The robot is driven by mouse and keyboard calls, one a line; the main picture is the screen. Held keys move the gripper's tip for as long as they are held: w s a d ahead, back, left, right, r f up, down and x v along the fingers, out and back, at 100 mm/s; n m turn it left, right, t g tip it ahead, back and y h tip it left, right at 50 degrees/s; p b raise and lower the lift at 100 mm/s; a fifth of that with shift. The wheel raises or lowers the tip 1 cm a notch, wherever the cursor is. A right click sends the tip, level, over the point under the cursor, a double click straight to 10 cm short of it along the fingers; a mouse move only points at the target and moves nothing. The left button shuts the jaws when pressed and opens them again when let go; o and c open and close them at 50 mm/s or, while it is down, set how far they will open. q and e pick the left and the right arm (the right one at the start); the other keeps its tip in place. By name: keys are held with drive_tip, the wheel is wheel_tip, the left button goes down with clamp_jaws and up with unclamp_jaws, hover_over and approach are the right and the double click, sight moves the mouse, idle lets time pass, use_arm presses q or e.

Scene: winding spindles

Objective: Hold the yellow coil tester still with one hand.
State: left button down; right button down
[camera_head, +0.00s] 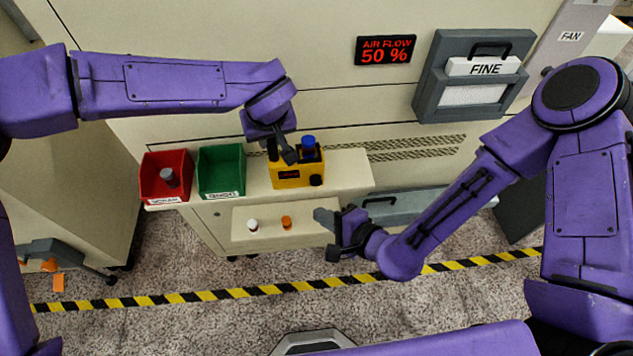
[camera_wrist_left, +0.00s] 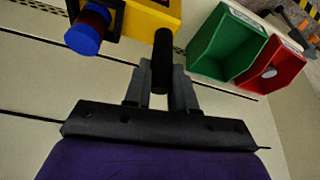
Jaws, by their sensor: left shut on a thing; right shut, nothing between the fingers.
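The yellow coil tester (camera_head: 299,177) stands upright on the cream ledge of the machine, with a dark display with red digits and a black knob on its front. A blue-capped post (camera_head: 308,142) rises from its top; in the left wrist view the blue cap (camera_wrist_left: 84,39) sits by a dark red part. My left gripper (camera_head: 288,155) is over the tester. In the left wrist view my left gripper (camera_wrist_left: 162,88) is shut on the tester's black upright handle (camera_wrist_left: 162,55). My right gripper (camera_head: 323,215) is shut and empty, in front of the lower shelf, apart from the tester.
A red bin (camera_head: 152,187) holding a grey piece and an empty-looking green bin (camera_head: 222,180) stand left of the tester. A white spool (camera_head: 252,225) and an orange spool (camera_head: 286,222) stand on the lower shelf (camera_head: 268,238). A grey drawer handle lies behind my right forearm.

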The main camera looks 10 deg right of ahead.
use_arm(q)
drive_tip(key=c, duration=0.8)
unclamp_jaws()
drive_tip(key=shift+c, duration=0.2)
